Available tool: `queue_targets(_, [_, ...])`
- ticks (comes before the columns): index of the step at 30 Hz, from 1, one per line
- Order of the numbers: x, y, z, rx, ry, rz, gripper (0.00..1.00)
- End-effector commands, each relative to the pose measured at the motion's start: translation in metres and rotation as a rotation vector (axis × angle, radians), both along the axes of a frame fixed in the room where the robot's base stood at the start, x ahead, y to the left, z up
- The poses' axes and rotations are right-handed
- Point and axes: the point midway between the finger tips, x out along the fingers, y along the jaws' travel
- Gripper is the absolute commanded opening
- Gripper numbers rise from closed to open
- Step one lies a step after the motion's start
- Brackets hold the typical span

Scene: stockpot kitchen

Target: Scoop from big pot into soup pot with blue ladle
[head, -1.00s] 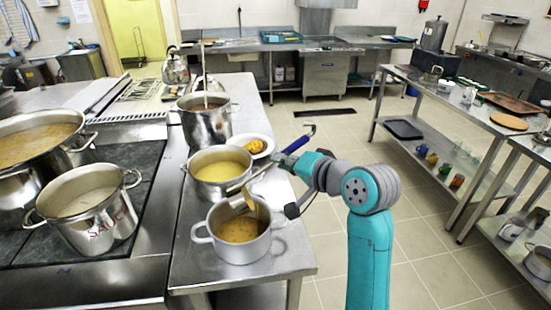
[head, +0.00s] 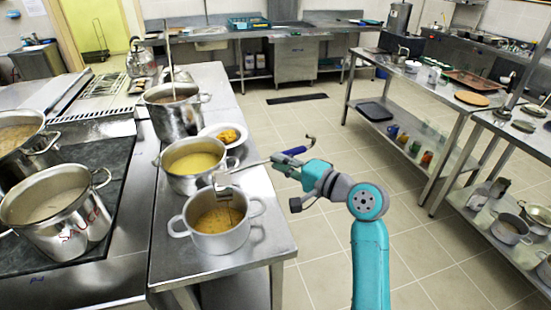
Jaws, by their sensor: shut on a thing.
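The blue ladle has a blue handle (head: 294,151) and a steel shaft (head: 255,163). Its steel bowl (head: 223,180) hangs over the far rim of the front pot. My gripper (head: 284,159) is shut on the ladle near its handle, to the right of the pots. The front pot (head: 218,240), which looks like the soup pot, is steel with two handles and holds orange-yellow soup. The big pot (head: 14,165) stands on the stove, cut by the left edge, with brownish soup in it. I cannot see what the bowl contains.
A pot of yellow soup (head: 194,183) stands behind the front pot, with a taller pot (head: 172,122) farther back. A plate (head: 213,130) with food is beside them. A pot marked SAUCE (head: 62,222) is on the stove.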

Motion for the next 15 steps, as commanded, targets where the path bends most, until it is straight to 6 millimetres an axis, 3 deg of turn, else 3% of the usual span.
queue_targets(15, [0.006, -0.017, -0.034, 0.217, 0.074, 0.0, 0.0])
